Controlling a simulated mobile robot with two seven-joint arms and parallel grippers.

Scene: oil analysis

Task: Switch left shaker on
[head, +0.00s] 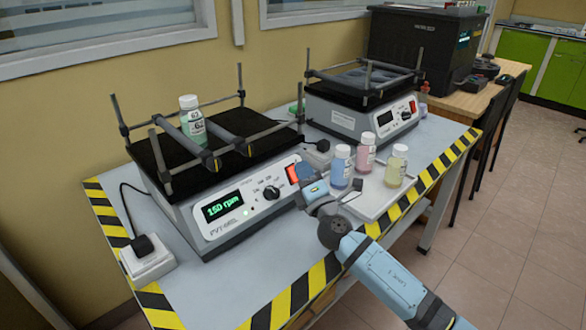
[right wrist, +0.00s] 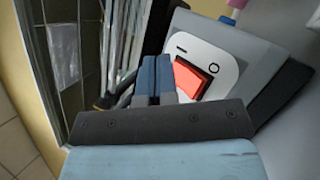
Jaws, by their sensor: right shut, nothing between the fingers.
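The left shaker (head: 215,215) stands on the near part of the table. Its green display (head: 223,205) is lit and reads 150 rpm, and a small green light glows below it. Its red rocker switch (head: 292,172) is at the right end of the front panel. In the right wrist view the red switch (right wrist: 192,78) sits in a white plate marked with a line and a circle. My right gripper (head: 304,172) is shut and empty, right at the switch and partly covering it. Its closed fingers (right wrist: 157,65) show beside the switch; I cannot tell whether they touch it. My left gripper is not in view.
A capped bottle (head: 190,118) stands on the left shaker's platform. A tray (head: 375,203) with blue, pink and yellow bottles lies right of my gripper. The second shaker (head: 360,110) stands behind, its display dark. A power plug (head: 145,250) sits at the left.

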